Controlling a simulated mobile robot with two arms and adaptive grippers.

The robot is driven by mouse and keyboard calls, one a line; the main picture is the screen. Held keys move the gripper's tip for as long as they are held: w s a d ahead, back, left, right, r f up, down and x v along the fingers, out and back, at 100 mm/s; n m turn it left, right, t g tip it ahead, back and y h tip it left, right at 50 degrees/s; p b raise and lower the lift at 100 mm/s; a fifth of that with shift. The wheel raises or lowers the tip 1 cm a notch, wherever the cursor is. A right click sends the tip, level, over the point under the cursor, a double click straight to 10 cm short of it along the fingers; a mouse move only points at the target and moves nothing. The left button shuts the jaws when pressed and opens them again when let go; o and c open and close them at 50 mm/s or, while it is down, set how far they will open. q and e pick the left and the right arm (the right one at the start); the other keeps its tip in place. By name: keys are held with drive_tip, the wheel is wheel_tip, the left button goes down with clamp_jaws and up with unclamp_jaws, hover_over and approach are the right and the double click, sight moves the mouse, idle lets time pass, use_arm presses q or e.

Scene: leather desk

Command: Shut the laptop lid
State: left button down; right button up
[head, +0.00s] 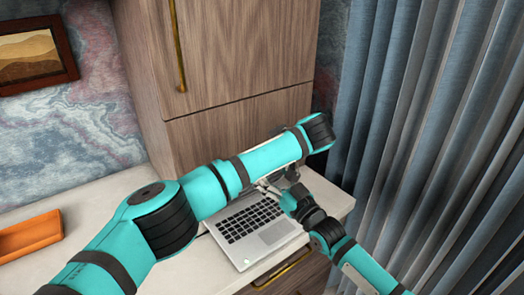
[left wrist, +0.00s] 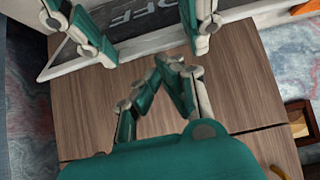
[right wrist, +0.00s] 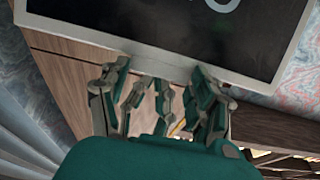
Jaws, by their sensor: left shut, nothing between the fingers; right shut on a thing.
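The silver laptop (head: 262,232) stands open on the desk, its keyboard facing up in the head view. Its lid is mostly hidden behind my left arm there. The dark lid screen (left wrist: 140,38) with light lettering shows in the left wrist view. It also fills the top of the right wrist view (right wrist: 150,22). My left gripper (left wrist: 178,66) is shut and empty, its fingertips together below the lid edge in its own view. My right gripper (right wrist: 160,72) is closed at the silver lid edge, which lies at its fingertips. The exact contact is hard to see.
The white desk top (head: 205,265) has bare room left of the laptop. An orange tray (head: 30,236) lies at the far left. A wooden cabinet (head: 230,50) rises behind, and blue-grey curtains (head: 420,130) hang close on the right.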

drive_tip(key=shift+f, duration=0.15)
use_arm(q)
drive_tip(key=shift+s+d+f, duration=0.4)
drive_tip(key=shift+s+d, duration=0.15)
drive_tip(key=shift+s, duration=0.2)
use_arm(e)
drive_tip(key=o, duration=1.8)
drive_tip(key=shift+a+r, duration=0.1)
drive_tip(key=shift+r, duration=0.1)
drive_tip(key=shift+c, duration=0.2)
use_arm(q)
drive_tip(key=shift+f, duration=0.1)
drive_tip(key=shift+w+a, duration=0.1)
drive_tip(key=shift+w, duration=0.05)
